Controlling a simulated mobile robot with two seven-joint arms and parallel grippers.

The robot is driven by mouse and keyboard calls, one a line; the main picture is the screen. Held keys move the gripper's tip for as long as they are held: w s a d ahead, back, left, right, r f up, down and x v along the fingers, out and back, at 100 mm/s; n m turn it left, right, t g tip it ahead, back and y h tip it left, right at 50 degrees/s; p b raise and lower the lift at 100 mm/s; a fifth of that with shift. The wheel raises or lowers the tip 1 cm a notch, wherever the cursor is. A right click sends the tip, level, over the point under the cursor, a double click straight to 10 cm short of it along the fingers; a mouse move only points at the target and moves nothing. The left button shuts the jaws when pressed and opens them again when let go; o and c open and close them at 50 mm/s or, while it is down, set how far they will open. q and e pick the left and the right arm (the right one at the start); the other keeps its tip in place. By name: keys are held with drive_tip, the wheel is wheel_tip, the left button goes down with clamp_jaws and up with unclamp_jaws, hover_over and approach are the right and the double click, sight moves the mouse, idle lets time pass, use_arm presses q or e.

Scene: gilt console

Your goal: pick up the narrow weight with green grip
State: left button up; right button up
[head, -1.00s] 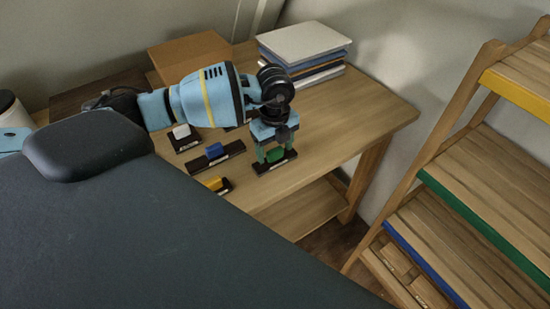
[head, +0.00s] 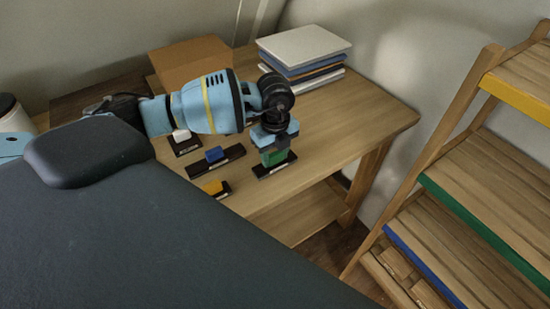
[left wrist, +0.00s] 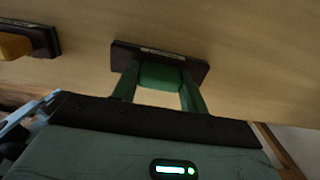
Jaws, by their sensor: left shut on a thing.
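The weight with the green grip (head: 277,158) has a dark flat base with a pale label. It is at the right of a group of weights on the wooden table (head: 345,130). My left gripper (head: 272,150) comes down over it and is shut on its green grip. In the left wrist view, the two green fingers (left wrist: 158,88) press on both sides of the grip (left wrist: 162,76), with the dark base (left wrist: 190,66) beyond. I cannot tell whether the base is off the table. My right gripper is not in view.
Weights with blue (head: 214,154), yellow (head: 212,187) and white (head: 181,135) grips stand left of the gripper. A cardboard box (head: 190,60) and a stack of books (head: 304,45) are at the back. A wooden shelf (head: 480,190) stands right. The table's right part is clear.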

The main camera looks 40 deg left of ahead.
sight(275, 154)
use_arm(q)
drive_tip(key=shift+r, duration=0.15)
wheel_tip(275, 154, up, 4)
drive_tip(key=shift+f, duration=0.2)
drive_tip(key=s+d, duration=0.2)
drive_tip(key=s, duration=0.5)
drive_tip(key=s+d+r, duration=0.1)
drive_tip(key=s, duration=0.7)
drive_tip(key=shift+s+d+p, duration=0.3)
drive_tip(key=shift+d+p, duration=0.05)
drive_tip(key=shift+p, duration=0.05)
drive_tip(key=shift+r, duration=0.1)
